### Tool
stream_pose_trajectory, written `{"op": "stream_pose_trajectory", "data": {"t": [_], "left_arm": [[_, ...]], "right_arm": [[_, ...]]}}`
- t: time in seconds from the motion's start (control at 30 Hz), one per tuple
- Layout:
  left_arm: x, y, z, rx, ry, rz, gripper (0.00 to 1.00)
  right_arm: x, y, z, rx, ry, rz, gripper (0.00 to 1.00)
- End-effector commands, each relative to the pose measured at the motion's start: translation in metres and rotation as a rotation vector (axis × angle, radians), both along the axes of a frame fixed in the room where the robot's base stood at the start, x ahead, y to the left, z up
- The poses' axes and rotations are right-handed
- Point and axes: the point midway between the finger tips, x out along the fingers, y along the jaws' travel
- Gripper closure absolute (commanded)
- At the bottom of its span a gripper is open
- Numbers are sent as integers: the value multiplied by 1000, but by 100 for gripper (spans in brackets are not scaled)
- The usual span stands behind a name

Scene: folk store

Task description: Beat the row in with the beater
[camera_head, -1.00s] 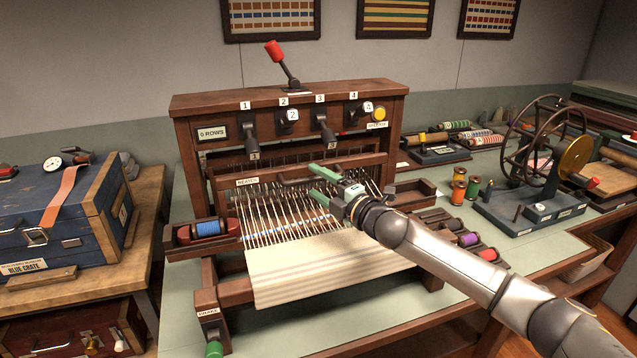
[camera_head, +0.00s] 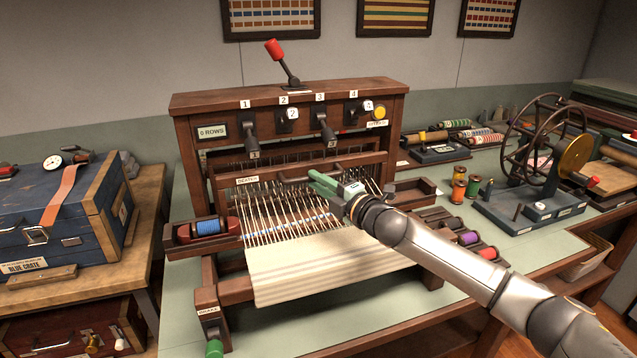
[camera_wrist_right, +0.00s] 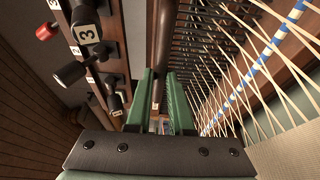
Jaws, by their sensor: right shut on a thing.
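The beater (camera_head: 228,183) is a dark wooden bar across the loom, labelled at its left end, with a dark handle (camera_head: 292,181) at its middle. My right gripper (camera_head: 318,181) has its green fingers shut on this handle. In the right wrist view the fingers (camera_wrist_right: 165,88) close around the dark handle, which shows above them (camera_wrist_right: 188,25). A blue-and-white row (camera_head: 290,227) lies across the pale warp threads, in front of the beater and apart from it. The woven cream cloth (camera_head: 320,265) lies nearer the front. My left gripper is out of view.
The loom frame (camera_head: 185,150) carries numbered levers, a red-knobbed lever (camera_head: 275,50) and a yellow button (camera_head: 379,113). Its counter reads 0 rows. The red shuttle with blue thread (camera_head: 207,229) sits in the left tray.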

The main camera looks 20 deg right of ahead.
Motion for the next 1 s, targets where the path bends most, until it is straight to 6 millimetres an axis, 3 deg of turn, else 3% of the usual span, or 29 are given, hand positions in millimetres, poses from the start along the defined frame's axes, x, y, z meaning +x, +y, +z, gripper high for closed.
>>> {"op": "stream_pose_trajectory", "data": {"t": [0.37,1.0], "left_arm": [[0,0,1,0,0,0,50],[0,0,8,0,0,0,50]], "right_arm": [[-2,0,-1,0,1,0,100],[-58,-2,-2,-1,4,1,100]]}}
